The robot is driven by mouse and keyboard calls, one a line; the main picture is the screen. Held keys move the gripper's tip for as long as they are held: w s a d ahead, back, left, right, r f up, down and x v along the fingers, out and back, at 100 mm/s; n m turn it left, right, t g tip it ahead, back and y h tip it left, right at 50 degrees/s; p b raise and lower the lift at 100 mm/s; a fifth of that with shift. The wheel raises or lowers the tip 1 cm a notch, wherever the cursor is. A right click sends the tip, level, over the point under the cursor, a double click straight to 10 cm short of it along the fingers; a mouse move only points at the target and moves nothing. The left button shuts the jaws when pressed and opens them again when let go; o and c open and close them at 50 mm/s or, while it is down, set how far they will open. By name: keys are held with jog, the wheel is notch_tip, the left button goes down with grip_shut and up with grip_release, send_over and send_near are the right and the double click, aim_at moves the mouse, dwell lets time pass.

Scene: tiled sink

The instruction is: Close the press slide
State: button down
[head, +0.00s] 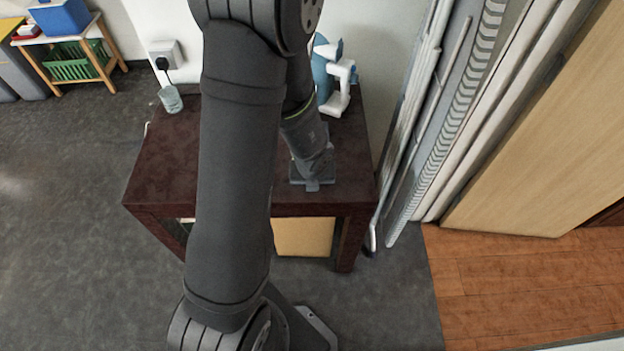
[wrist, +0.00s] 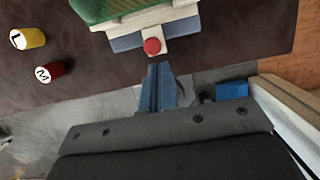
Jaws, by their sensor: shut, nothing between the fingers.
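In the wrist view, the press (wrist: 135,8) is at the top, with a green upper part and a cream body cut off by the frame edge. A blue-grey slide (wrist: 182,28) shows along its near side, with a round red knob (wrist: 152,46) in front. My gripper (wrist: 160,68) is shut and empty, its blue-grey fingers together and their tips just short of the knob in the picture. I cannot tell whether they touch it. In the head view, my arm hides much of the table, and I cannot make out the press.
The dark brown table (head: 165,165) ends close to my fingers, with grey floor beyond. A yellow cylinder marked L (wrist: 28,38) and a red one marked M (wrist: 50,71) are at left. A glass (head: 171,99) and a blue-and-white object (head: 337,78) stand at the back.

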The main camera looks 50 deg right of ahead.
jog(key=shift+w+d, duration=0.1)
jog(key=shift+w, duration=0.05)
jog(key=w+d, duration=0.6)
jog(key=shift+w+d, duration=0.35)
jog(key=shift+d, duration=0.05)
jog(key=shift+r, duration=0.1)
jog(key=s+a, duration=0.3)
jog(key=shift+s+a, duration=0.15)
jog(key=v, duration=0.9)
jog(key=shift+r, duration=0.35)
jog(key=x, duration=0.9)
jog(key=shift+f, duration=0.25)
jog(key=w+d, duration=0.2)
jog(key=shift+w+d+f, duration=0.25)
jog(key=shift+w, duration=0.05)
jog(key=shift+w+d, duration=0.3)
jog(key=shift+d, duration=0.05)
